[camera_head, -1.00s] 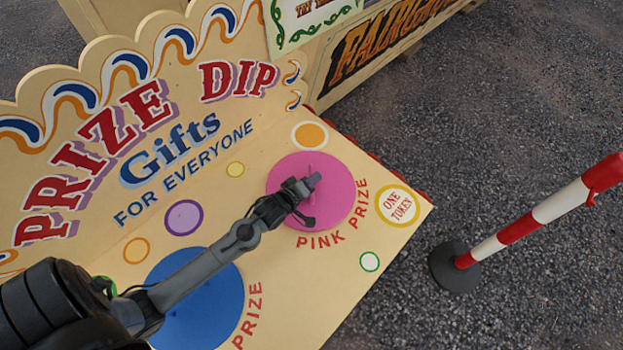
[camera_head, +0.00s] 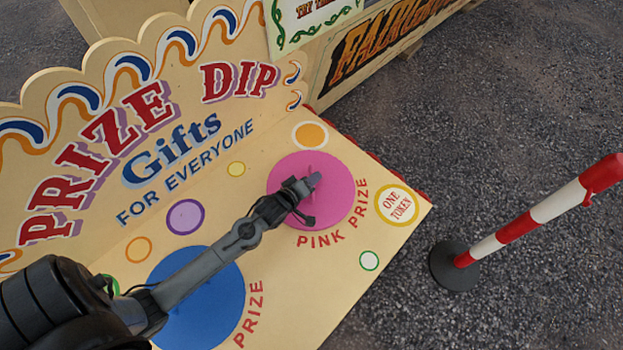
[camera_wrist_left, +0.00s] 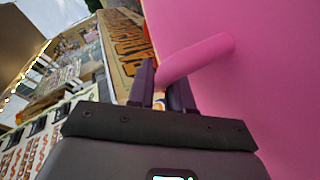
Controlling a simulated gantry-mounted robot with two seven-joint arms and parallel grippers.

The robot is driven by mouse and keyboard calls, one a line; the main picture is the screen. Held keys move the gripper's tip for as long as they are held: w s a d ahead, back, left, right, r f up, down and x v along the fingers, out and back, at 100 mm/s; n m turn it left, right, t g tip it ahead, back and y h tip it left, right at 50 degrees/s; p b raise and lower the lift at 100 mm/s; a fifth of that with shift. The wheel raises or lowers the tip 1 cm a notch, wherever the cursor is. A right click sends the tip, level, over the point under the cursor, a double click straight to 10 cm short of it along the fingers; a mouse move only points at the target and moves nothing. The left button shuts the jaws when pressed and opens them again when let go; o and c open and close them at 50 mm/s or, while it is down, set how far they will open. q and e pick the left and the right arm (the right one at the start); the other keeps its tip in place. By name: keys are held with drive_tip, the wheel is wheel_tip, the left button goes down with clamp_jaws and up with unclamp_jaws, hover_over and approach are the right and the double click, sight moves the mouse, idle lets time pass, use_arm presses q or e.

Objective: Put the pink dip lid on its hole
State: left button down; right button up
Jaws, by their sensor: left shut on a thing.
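The pink dip lid (camera_head: 339,193) is a flat round disc above the words PINK PRIZE on the cream counter. A pink handle stands up from its middle. My left gripper (camera_head: 308,184) is over the lid and shut on that handle. In the left wrist view the pink handle (camera_wrist_left: 197,58) runs to the dark fingers (camera_wrist_left: 160,85) and the lid fills the right side. The hole is hidden; I cannot tell whether the lid sits flush. My right gripper is not in view.
A blue lid (camera_head: 205,310) lies under my left arm on the counter (camera_head: 310,290). The PRIZE DIP backboard (camera_head: 100,120) rises behind. A red and white post (camera_head: 530,220) stands on the gravel to the right, apart from the counter.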

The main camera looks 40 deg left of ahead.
use_arm(q)
drive_tip(key=shift+f, duration=0.25)
idle(0.4)
drive_tip(key=shift+f, duration=0.35)
idle(0.3)
drive_tip(key=c, duration=1)
unclamp_jaws()
drive_tip(key=shift+a, duration=0.1)
drive_tip(key=shift+o, duration=0.2)
drive_tip(key=shift+f, duration=0.15)
